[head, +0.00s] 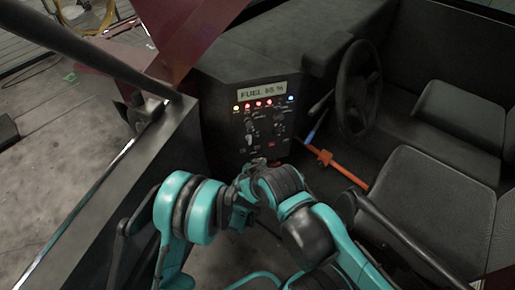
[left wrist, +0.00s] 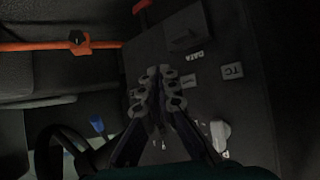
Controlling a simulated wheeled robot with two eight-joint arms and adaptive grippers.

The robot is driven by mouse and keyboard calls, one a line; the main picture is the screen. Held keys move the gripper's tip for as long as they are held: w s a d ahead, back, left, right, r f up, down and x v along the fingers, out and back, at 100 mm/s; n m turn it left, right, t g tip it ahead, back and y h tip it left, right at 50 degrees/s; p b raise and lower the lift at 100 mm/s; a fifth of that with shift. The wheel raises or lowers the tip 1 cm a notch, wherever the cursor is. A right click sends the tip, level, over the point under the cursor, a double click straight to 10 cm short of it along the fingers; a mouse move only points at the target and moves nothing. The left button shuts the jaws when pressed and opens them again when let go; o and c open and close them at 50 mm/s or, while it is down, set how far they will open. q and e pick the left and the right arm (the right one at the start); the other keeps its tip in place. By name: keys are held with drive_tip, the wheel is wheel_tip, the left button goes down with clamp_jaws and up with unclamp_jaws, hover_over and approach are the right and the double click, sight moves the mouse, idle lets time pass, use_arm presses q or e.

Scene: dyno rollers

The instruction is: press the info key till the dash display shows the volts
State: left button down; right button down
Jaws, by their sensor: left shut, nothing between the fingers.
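The dash display (head: 262,91) is lit on the upper dash panel and reads FUEL and a percentage, apparently 85 %. Below it are a row of small coloured lights and several dark controls. I cannot tell which one is the info key. My left gripper (head: 246,184) is low in front of the panel, partly hidden by my own arm. In the left wrist view its fingers (left wrist: 160,88) are shut and empty, over the dark panel. A small label reading DATA (left wrist: 194,57) is just beyond the fingertips. Contact cannot be told. My right gripper is not visible.
A steering wheel (head: 358,89) and dark seats (head: 428,205) stand to the right. An orange bar (head: 338,166) slants across the floor beside the panel. A pale knob (left wrist: 220,134) sits near the fingers. A dark side wall (head: 125,165) bounds the left.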

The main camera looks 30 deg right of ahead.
use_arm(q)
drive_tip(key=shift+w+d, duration=0.25)
drive_tip(key=shift+w, duration=0.75)
drive_tip(key=shift+w+d, duration=0.2)
drive_tip(key=shift+w, duration=0.75)
drive_tip(key=shift+w, duration=0.4)
drive_tip(key=shift+w+d, duration=0.15)
drive_tip(key=shift+w, duration=0.2)
idle(0.5)
drive_tip(key=shift+s, duration=0.8)
drive_tip(key=shift+s+a, duration=0.1)
drive_tip(key=shift+a, duration=0.1)
drive_tip(key=s, duration=0.2)
drive_tip(key=s+a, duration=0.1)
drive_tip(key=s, duration=0.1)
drive_tip(key=shift+s, duration=0.3)
